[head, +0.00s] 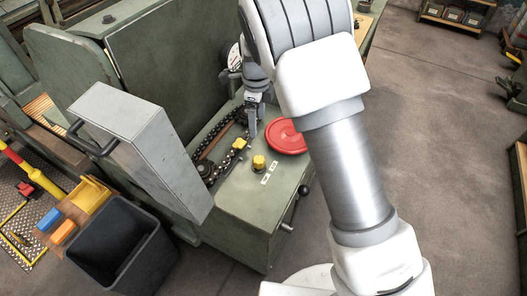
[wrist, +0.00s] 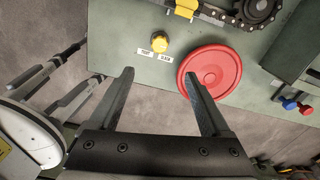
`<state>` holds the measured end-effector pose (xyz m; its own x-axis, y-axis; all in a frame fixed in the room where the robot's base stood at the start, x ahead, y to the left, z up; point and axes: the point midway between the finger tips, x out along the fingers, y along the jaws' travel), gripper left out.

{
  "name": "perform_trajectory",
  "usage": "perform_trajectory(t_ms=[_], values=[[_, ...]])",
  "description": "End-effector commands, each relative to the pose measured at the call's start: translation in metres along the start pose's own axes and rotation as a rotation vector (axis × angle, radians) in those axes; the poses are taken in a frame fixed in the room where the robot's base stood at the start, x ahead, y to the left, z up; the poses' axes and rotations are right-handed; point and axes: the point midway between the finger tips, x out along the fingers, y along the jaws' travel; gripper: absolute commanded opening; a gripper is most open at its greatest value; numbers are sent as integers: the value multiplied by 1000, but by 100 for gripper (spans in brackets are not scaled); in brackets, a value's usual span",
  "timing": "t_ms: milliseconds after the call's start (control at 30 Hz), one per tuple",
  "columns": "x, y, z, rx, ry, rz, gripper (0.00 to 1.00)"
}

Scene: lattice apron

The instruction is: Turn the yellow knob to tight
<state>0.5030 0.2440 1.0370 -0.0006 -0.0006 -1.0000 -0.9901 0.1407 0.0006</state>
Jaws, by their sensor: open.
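The yellow knob (head: 259,162) stands on the green machine top (head: 237,186), with two small white labels (head: 269,172) beside it. In the wrist view the knob (wrist: 160,41) lies beyond my fingertips, between their lines, and apart from them. The labels (wrist: 155,55) show there on the knob's near side; their print is too small to read surely, and I cannot tell which way the knob points. My gripper (head: 252,130) is open and empty, behind the knob in the head view; the wrist view shows both fingers spread (wrist: 158,76).
A red round handwheel (wrist: 213,70) is close beside the right finger. A chain and sprocket (wrist: 257,10) and another yellow part (head: 240,143) are nearby. A grey box with a handle (head: 140,140) rises at left. A black-knobbed lever (head: 304,190) sticks out at the front edge.

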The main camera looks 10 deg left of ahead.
Motion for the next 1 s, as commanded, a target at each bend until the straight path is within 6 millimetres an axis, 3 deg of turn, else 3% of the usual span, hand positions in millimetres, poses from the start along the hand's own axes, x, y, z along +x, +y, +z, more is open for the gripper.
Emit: perform_trajectory(t_ms=[167,700,1000], values=[[22,1,-1,0,3,3,82],[136,1,-1,-1,1,3,82],[168,0,0,-2,-2,0,82]])
